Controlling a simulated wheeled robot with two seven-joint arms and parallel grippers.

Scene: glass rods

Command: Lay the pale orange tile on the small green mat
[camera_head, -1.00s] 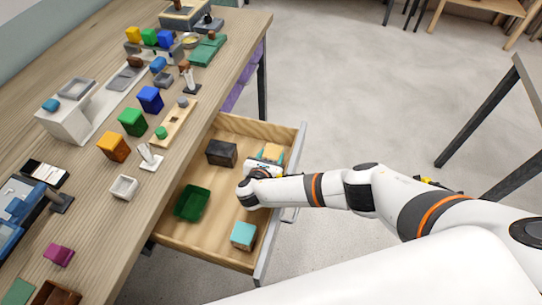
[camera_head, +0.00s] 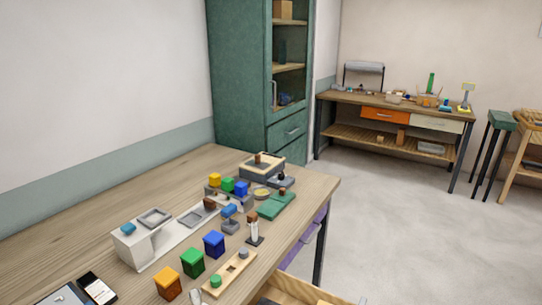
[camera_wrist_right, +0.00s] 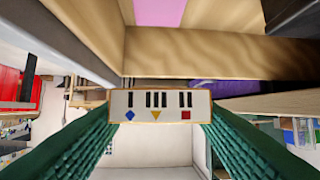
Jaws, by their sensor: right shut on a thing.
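In the right wrist view my right gripper (camera_wrist_right: 160,112) has its two green ribbed fingers closed on a small flat tile (camera_wrist_right: 160,97). The tile has a pale orange edge and a whitish face with dark bars, a blue diamond, a yellow triangle and a red square. A wooden board or drawer wall (camera_wrist_right: 190,55) lies close above it in that picture. In the head view neither gripper shows. A flat dark green piece (camera_head: 277,205) lies on the table; I cannot tell whether it is the small green mat.
The wooden table (camera_head: 190,165) holds a white stand (camera_head: 145,245), an orange box (camera_head: 167,283), a green box (camera_head: 192,262) and a blue box (camera_head: 214,243). An open drawer (camera_head: 300,288) shows at the bottom edge. A green cabinet (camera_head: 240,80) stands behind.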

